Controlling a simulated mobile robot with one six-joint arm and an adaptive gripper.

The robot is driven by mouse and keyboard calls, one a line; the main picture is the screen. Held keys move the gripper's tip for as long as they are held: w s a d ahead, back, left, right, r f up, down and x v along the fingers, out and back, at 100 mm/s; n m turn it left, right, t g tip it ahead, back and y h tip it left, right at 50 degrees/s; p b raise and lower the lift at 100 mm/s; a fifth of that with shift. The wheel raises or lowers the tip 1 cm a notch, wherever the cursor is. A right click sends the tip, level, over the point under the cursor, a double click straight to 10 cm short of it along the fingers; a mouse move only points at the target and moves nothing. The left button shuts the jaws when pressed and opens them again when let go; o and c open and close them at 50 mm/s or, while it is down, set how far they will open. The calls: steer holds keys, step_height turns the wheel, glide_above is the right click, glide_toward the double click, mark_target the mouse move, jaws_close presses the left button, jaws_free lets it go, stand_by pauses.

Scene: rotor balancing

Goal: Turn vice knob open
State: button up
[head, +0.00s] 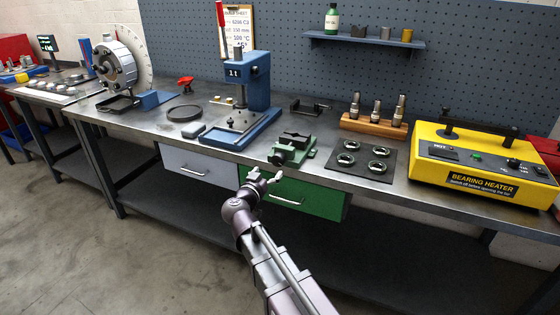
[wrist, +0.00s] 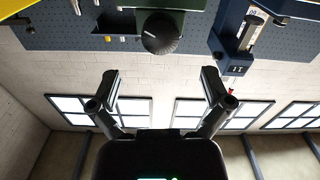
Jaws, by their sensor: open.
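The green vice (head: 293,148) sits at the front edge of the workbench, above the drawers. Its round black knob (wrist: 161,32) shows at the top centre of the wrist view, with a ridged rim and a pale mark on it. The vice's dark green body (wrist: 190,4) is partly cut off behind the knob. My gripper (head: 265,175) is just in front of and below the vice in the head view. In the wrist view its fingers (wrist: 160,80) are spread and empty. The knob lies beyond the fingertips, sideways between them, with a visible gap.
A blue press (head: 255,85) stands behind and left of the vice. A dark mat with several rings (head: 347,172) and a yellow bearing heater (head: 480,165) lie to the right. Grey and green drawers (head: 300,197) are below. Open floor lies in front.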

mark_target(277, 161)
steer(key=x, duration=0.7)
steer(key=shift+w, duration=0.25)
